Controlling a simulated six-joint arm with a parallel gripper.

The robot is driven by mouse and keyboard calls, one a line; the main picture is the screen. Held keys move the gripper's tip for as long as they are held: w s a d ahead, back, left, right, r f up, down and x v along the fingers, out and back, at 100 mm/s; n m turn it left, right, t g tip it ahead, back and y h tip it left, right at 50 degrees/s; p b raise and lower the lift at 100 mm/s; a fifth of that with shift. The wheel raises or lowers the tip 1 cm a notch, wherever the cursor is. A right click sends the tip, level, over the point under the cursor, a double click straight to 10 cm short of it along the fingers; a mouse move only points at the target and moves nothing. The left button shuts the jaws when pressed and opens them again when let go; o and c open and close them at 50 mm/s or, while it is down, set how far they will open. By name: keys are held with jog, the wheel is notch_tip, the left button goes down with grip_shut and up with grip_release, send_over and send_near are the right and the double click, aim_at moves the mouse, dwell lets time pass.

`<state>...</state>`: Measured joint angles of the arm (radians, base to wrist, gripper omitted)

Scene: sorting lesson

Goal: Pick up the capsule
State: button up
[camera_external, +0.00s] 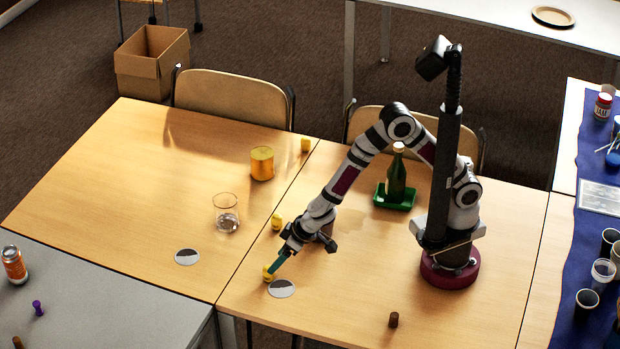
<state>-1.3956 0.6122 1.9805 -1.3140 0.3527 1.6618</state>
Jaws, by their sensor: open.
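I cannot tell for sure which thing is the capsule. Small yellow rounded pieces stand on the wooden tables: a near one (267,274) at my gripper's tip, a middle one (277,222), and a far one (305,145). My gripper (276,266) points down and left with its teal fingers low over the table, right beside the near yellow piece. It is open. Whether the fingers touch or surround that piece is too small to tell. A small brown cylinder (393,320) stands apart at the front right.
White discs (282,289) (187,257) lie on the tables. A green bottle (397,178) stands in a green tray (380,196) behind my arm. The front right table is mostly clear.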

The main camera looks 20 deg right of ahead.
aim_at(269, 276)
jog(key=x, duration=0.7)
jog(key=shift+w+f, duration=0.1)
grip_shut()
